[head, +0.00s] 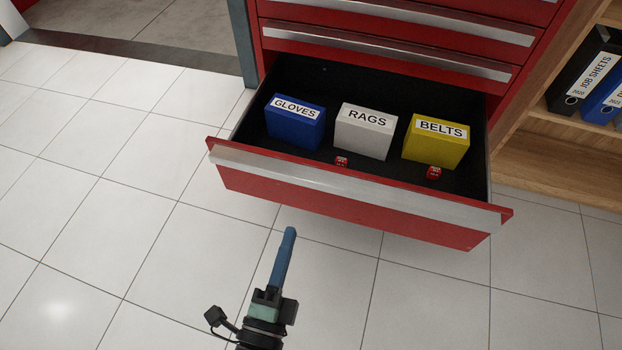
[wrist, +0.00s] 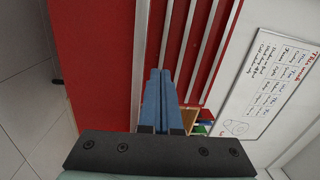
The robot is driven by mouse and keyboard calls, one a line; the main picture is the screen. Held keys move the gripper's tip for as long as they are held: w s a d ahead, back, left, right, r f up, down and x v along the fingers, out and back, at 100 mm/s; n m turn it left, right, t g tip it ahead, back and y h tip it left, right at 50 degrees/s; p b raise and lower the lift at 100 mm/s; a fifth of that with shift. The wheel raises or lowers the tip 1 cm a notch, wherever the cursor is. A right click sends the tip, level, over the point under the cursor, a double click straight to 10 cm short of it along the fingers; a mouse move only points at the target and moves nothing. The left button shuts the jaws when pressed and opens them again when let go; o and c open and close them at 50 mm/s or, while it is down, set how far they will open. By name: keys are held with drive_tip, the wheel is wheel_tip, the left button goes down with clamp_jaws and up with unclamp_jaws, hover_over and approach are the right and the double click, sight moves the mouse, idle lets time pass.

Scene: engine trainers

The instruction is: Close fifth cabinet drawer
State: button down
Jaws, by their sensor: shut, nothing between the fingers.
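The red cabinet drawer (head: 340,195) stands pulled far out, with a silver handle strip along the top of its front. Inside it stand a blue GLOVES box (head: 295,125), a white RAGS box (head: 365,133) and a yellow BELTS box (head: 436,143). Two small red items lie in front of the boxes. My gripper (head: 290,233) is in front of the drawer, left of its middle, with its blue fingers together and empty. A gap to the drawer front seems to show in the head view. In the wrist view the shut fingers (wrist: 160,75) point toward the red front.
The drawers above (head: 400,35) are shut. A wooden shelf (head: 545,165) with binders (head: 585,70) stands to the right of the cabinet. The tiled floor (head: 110,180) is clear to the left and in front. A whiteboard (wrist: 265,75) shows in the wrist view.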

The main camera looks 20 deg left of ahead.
drive_tip(key=s+d+f+m, duration=0.1)
drive_tip(key=s+f, duration=0.1)
drive_tip(key=s, duration=0.1)
drive_tip(key=b, duration=0.1)
approach(317, 184)
drive_tip(key=shift+g+h, duration=0.3)
drive_tip(key=shift+g, duration=0.1)
drive_tip(key=w, duration=0.6)
drive_tip(key=shift+w+a+r, duration=0.15)
drive_tip(key=shift+w+r, duration=0.25)
drive_tip(key=shift+w, duration=0.1)
